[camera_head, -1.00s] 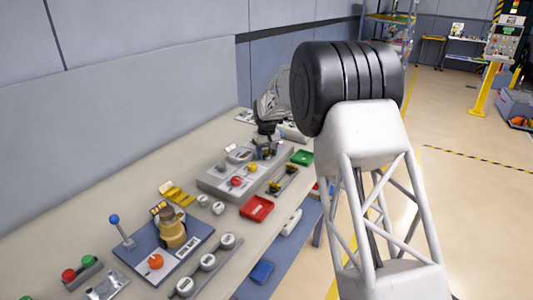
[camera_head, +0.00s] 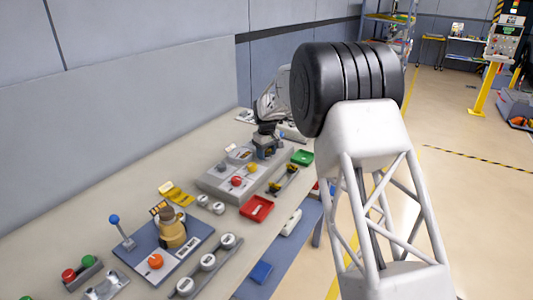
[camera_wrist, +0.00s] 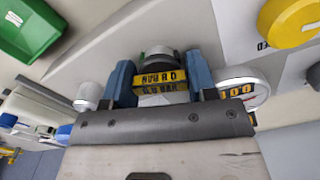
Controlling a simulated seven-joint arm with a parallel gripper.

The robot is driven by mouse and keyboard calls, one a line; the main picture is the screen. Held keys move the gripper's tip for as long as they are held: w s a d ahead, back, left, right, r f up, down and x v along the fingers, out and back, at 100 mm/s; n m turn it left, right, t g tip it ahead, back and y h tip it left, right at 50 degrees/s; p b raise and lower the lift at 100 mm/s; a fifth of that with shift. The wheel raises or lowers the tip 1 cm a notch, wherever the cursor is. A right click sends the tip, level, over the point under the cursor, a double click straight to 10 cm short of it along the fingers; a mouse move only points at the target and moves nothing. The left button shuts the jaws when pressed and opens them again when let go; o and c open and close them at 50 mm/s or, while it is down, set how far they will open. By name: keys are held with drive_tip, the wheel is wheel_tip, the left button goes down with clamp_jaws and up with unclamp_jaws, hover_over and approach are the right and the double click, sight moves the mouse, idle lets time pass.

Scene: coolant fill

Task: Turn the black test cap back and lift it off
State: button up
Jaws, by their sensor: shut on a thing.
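In the wrist view the black test cap (camera_wrist: 160,52) shows as a dark round top between the two blue fingers of my gripper (camera_wrist: 160,68). A yellow label with black lettering (camera_wrist: 160,79) lies across the near side of it. The fingers are shut on the cap, one on each side. In the head view my gripper (camera_head: 267,147) points down at the far end of the grey console (camera_head: 222,184). There the cap is too small and covered to make out. Whether its underside is clear of its seat cannot be told.
A dial gauge (camera_wrist: 243,90) and a pale round knob (camera_wrist: 88,95) flank the fingers closely. A yellow button (camera_wrist: 290,20) is at upper right. A blue lever (camera_head: 122,232) stands nearer.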

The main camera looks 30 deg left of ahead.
sight(267, 150)
idle(0.4)
drive_tip(key=shift+n, duration=1.5)
drive_tip(key=shift+r, duration=0.45)
drive_tip(key=shift+r, duration=1.95)
drive_tip(key=shift+r, duration=0.1)
